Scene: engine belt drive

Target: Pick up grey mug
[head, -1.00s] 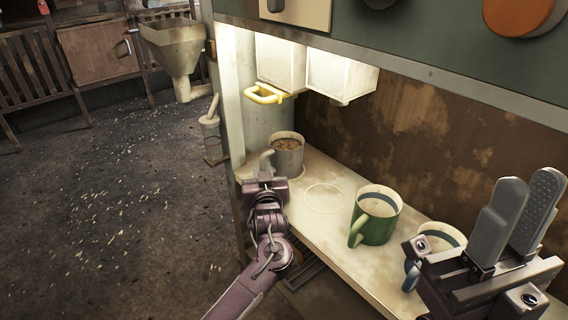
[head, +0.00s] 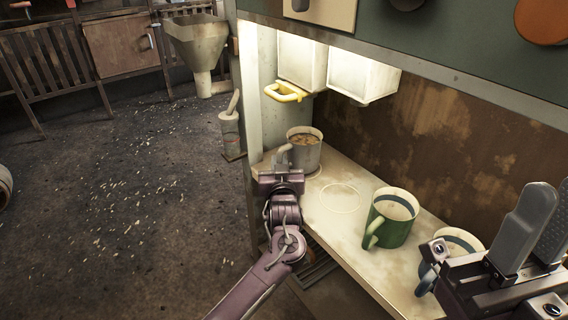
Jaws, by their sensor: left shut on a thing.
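The grey mug (head: 307,156) stands upright at the far left end of the pale shelf, with a brown content visible inside. Its handle (head: 283,153) points left and toward me. My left gripper (head: 281,168) is shut on this handle; the fingertips are partly hidden from this angle. The mug looks as if it still rests on the shelf. My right gripper (head: 541,230) is at the right edge of the view, its two grey fingers apart and nothing seen between them.
A green mug (head: 391,222) stands mid-shelf, and another mug (head: 455,243) with a blue handle is partly behind my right gripper. A pale ring mark (head: 340,197) lies on bare shelf. White boxes (head: 362,76) and a yellow handle (head: 287,92) hang above the grey mug.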

